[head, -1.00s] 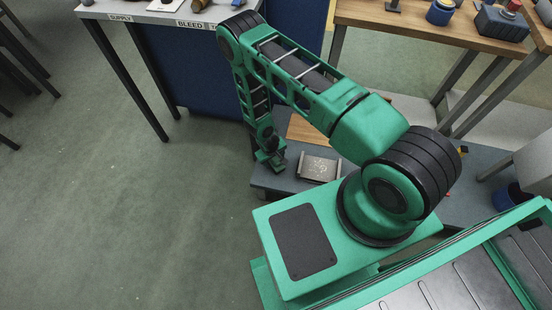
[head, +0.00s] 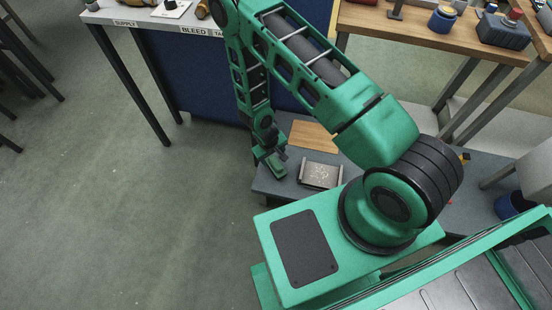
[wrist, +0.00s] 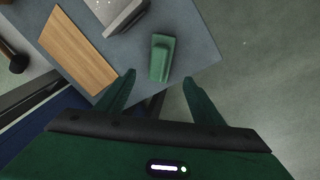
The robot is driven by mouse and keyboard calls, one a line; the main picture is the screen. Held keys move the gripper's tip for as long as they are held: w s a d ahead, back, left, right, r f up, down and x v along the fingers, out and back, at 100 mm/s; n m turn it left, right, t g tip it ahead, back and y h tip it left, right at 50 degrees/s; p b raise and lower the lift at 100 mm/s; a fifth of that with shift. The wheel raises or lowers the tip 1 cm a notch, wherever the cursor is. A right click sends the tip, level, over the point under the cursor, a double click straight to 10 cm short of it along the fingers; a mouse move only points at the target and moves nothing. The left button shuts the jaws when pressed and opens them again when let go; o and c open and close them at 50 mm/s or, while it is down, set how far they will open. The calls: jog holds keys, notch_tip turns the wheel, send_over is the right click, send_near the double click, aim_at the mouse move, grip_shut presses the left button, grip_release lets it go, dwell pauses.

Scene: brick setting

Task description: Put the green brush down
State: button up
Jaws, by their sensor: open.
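The green brush (wrist: 161,57) lies on the grey low table (wrist: 200,55), near one edge. My gripper (wrist: 159,78) is open and empty, with its two fingers apart on either side of the near end of the brush in the wrist view. A gap shows between the fingers and the brush. In the head view my gripper (head: 268,153) is over the left end of the low table, and the green brush (head: 279,169) shows just below it, partly hidden by the gripper.
A wooden board (wrist: 77,52) and a grey metal tray (head: 320,174) lie on the low table close to the brush. A wooden workbench (head: 430,28) is at the upper right. Open floor (head: 150,220) is on the left.

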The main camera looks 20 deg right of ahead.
jog(key=w+d+r+m, duration=0.15)
jog(key=d+r, duration=0.25)
jog(key=r, duration=0.4)
jog(key=w+d+r+m, duration=0.1)
jog(key=w+d+r, duration=0.2)
jog(key=r, duration=0.6)
jog(key=s+d+r+m+g+h, duration=0.15)
jog(key=d+r, duration=0.25)
jog(key=r, duration=0.4)
jog(key=s+d+r+y, duration=0.1)
jog(key=s+d+r, duration=0.2)
jog(key=d+r, duration=0.35)
jog(key=s+d+r+m, duration=0.3)
jog(key=s+r, duration=0.7)
jog(key=r, duration=0.5)
jog(key=s+r+m+y, duration=0.1)
jog(key=s+r, duration=0.2)
jog(key=s, duration=0.5)
jog(key=s+r+y, duration=0.1)
jog(key=s+r, duration=0.3)
jog(key=s, duration=0.4)
jog(key=shift+s+d+r+m, duration=0.15)
jog(key=shift+r+m, duration=0.15)
jog(key=shift+m, duration=0.1)
